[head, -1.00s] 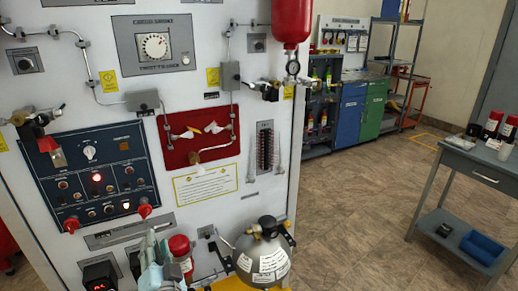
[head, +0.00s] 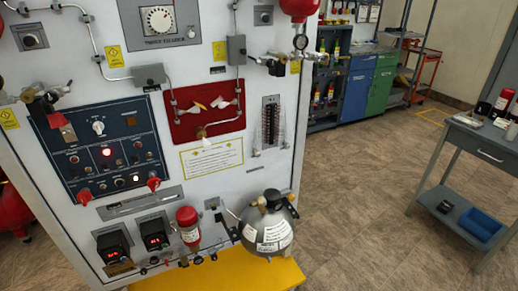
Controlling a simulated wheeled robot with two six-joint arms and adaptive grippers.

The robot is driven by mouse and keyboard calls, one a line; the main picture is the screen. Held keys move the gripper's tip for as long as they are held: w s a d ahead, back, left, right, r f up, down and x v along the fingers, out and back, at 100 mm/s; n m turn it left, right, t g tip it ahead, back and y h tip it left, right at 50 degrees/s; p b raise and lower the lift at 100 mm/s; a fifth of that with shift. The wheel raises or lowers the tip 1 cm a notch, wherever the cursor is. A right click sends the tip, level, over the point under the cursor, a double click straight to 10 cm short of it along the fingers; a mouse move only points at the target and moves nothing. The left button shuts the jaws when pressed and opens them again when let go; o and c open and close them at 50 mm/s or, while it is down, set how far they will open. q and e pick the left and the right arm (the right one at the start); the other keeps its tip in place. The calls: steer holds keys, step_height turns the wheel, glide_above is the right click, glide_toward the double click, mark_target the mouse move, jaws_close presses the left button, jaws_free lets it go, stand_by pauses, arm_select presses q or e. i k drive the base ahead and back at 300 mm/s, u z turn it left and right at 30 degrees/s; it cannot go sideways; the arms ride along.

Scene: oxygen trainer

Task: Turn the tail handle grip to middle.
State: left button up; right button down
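A red panel (head: 187,119) is on the front of the white trainer board, with small pale and yellowish handles (head: 219,102) on it and a brass fitting (head: 203,133) at its lower edge. A grey round cylinder (head: 267,231) with a brass and black top stands at the board's lower right. No part is marked clearly enough for me to tell which is the tail handle grip, or its setting. Neither of my grippers shows in the head view.
A dark blue control panel (head: 100,152) with red knobs is at left. A red bottle (head: 188,226) and two lit displays are below it. A yellow platform (head: 225,275) is under the cylinder. A grey side table (head: 478,148) stands at right. Floor between is clear.

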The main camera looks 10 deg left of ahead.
mark_target(154, 187)
steer(key=u, duration=1.05)
